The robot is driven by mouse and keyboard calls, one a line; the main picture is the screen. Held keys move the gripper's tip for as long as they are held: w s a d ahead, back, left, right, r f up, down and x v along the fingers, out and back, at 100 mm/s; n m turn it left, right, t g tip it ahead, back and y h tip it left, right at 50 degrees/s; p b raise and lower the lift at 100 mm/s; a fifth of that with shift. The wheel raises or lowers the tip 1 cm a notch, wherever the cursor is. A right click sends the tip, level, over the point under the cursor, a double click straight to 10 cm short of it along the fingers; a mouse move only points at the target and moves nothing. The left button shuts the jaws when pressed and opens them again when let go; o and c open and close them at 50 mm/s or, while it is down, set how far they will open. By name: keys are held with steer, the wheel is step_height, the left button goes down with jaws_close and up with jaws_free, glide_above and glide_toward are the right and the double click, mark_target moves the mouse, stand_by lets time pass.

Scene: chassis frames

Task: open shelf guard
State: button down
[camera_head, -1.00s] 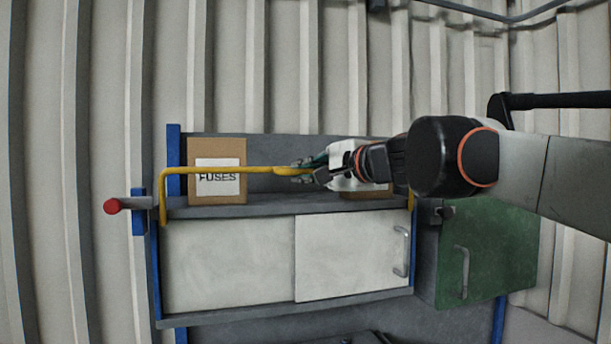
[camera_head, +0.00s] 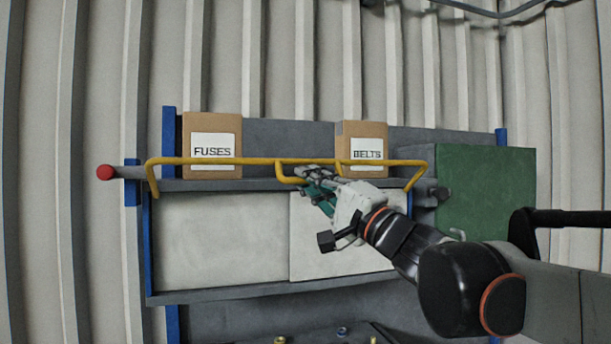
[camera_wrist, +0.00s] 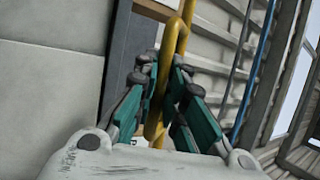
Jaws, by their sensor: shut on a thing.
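The shelf guard (camera_head: 260,161) is a yellow bar across the front of the upper shelf (camera_head: 275,184), with bent ends at left and right and a small handle loop below its middle. My gripper (camera_head: 303,177) is at that handle loop, with the arm coming from the lower right. In the wrist view, its green-and-grey fingers (camera_wrist: 167,95) are shut around the yellow handle (camera_wrist: 155,117), one on each side. Part of the handle is hidden by the fingers.
Boxes labelled FUSES (camera_head: 212,125) and BELTS (camera_head: 361,132) stand on the shelf behind the bar. Below are pale sliding doors (camera_head: 220,240). A green cabinet (camera_head: 487,190) is at the right. A red-tipped lever (camera_head: 106,172) sticks out at the left.

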steer(key=shift+f+b, duration=0.6)
steer(key=shift+f, duration=1.7)
steer(key=c, duration=1.7)
jaws_free()
steer(key=shift+o, duration=0.2)
steer(key=shift+s, duration=0.1)
steer(key=v, duration=1.2)
